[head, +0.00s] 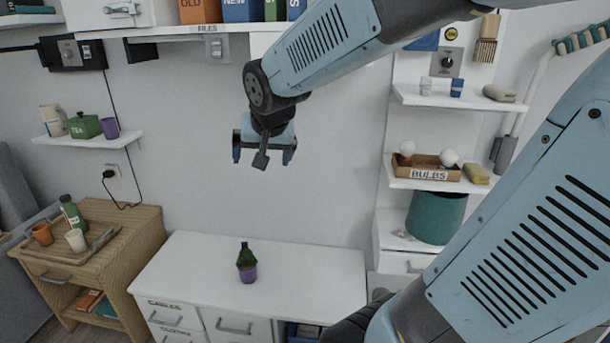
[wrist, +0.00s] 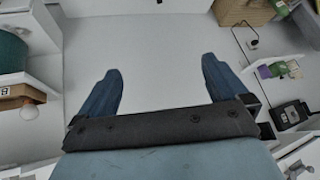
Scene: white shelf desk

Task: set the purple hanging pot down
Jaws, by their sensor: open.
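A small purple pot (head: 247,272) with a dark green plant stands upright on the white desk top (head: 310,262) in the head view. I cannot tell whether it is the hanging pot, as no hanger shows on it. A second purple vessel (head: 109,127), like a cup, stands on the small left wall shelf and also shows in the wrist view (wrist: 264,72). My gripper (head: 263,157) is open and empty, high above the desk in front of the bare wall. Its two blue fingers are spread wide in the wrist view (wrist: 160,85). The potted plant cannot be made out in the wrist view.
A wooden side table (head: 140,235) with cups and a green bottle is at left. A bulbs box (head: 425,168) and a teal bin (head: 436,218) are at right. Most of the desk top is clear.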

